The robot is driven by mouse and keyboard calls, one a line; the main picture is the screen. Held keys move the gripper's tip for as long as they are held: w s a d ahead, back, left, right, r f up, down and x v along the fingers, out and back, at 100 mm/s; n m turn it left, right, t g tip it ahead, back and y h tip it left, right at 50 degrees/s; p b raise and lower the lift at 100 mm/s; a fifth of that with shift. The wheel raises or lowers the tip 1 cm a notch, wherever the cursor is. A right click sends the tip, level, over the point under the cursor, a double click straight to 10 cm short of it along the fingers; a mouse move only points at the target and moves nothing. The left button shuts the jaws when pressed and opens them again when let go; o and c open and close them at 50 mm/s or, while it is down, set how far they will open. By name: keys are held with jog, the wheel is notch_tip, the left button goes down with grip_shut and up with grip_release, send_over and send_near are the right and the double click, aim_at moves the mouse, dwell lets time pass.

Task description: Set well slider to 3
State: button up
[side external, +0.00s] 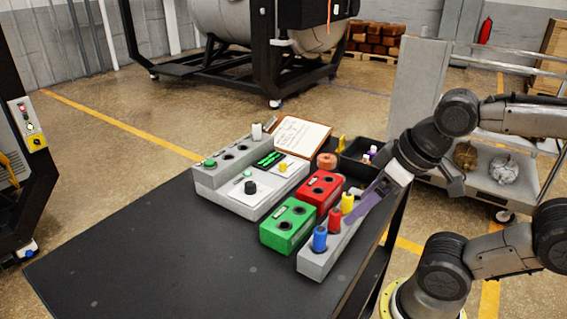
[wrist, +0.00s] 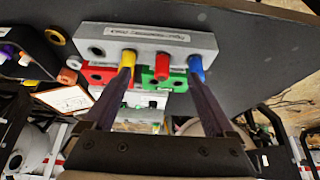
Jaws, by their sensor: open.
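A light grey control panel (side external: 262,188) sits on the dark table, with a black knob (side external: 251,187), a green-lit display (side external: 269,160) and a small yellow control (side external: 283,167). I cannot tell which control is the well slider, nor read its setting. My gripper (side external: 362,210) is open and empty at the right side of the table, by the grey peg block (side external: 318,262). In the wrist view its two fingers (wrist: 158,76) are spread wide, the left one by the yellow peg and the right one by the blue peg. The panel is partly hidden there behind the coloured blocks.
The grey block holds blue (side external: 320,238), red (side external: 335,220) and yellow (side external: 348,203) pegs. Green (side external: 287,226) and red (side external: 322,191) socket blocks stand between it and the panel. A clipboard (side external: 302,136) and black bin (side external: 352,164) lie behind. The table's front left is clear.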

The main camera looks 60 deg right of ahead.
jog(key=shift+s, duration=0.3)
jog(key=c, duration=0.5)
jog(key=shift+n+g, duration=0.6)
jog(key=shift+g, duration=0.1)
jog(key=w+r, duration=0.1)
jog(key=r, duration=0.2)
jog(key=w+r, duration=0.2)
jog(key=r, duration=0.1)
jog(key=w+d+r, duration=0.1)
jog(key=w+r, duration=0.1)
jog(key=r, duration=0.1)
jog(key=shift+r, duration=0.1)
jog(key=shift+c, duration=0.5)
jog(key=w+d+r+g, duration=0.1)
jog(key=w+d+r, duration=0.1)
jog(key=w+r, duration=0.45)
jog(key=m+g, duration=0.1)
jog(key=g, duration=0.2)
send_over(283, 163)
notch_tip(283, 163, down, 9)
notch_tip(283, 163, down, 13)
jog(key=shift+r, duration=0.1)
grip_shut()
